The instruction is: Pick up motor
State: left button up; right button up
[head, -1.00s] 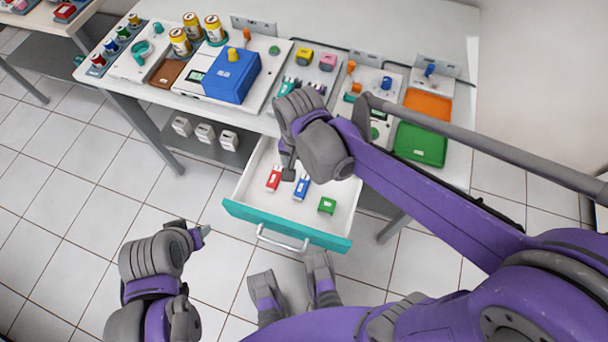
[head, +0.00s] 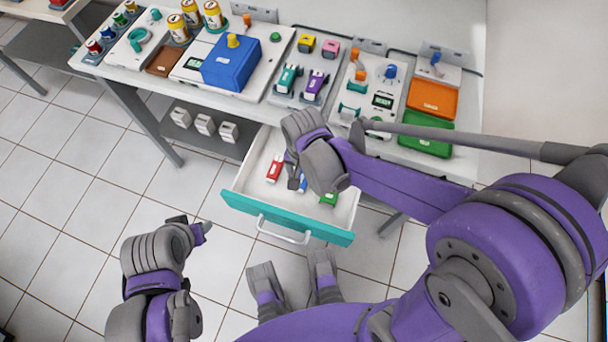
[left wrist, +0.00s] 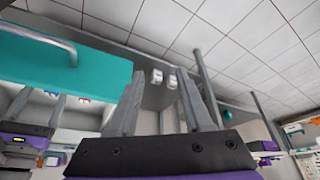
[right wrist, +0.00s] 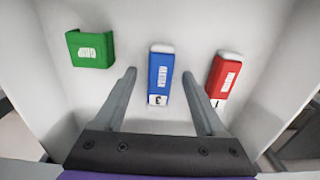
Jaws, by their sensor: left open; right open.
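No part is clearly labelled as a motor. Inside the open drawer (head: 285,217) lie a red block-like part (head: 273,168), a blue one (head: 302,184) and a green piece (head: 328,198). My right gripper (head: 294,182) is over the drawer and partly hides the blue part. In the right wrist view, its open fingers (right wrist: 160,78) straddle the line of the blue part (right wrist: 159,72), marked 3. The red part (right wrist: 222,78) lies to the right, the green piece (right wrist: 90,48) to the left. My left gripper (head: 204,231) is open and empty, left of the drawer; it shows in the left wrist view (left wrist: 160,78).
The table above holds a blue box (head: 231,65), a teal device (head: 289,79), a purple device (head: 314,86), an orange tray (head: 433,98) and a green tray (head: 424,139). My right forearm crosses the table's right front. Drawer walls stand close around the right gripper.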

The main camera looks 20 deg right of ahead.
grip_shut()
dwell(0.3)
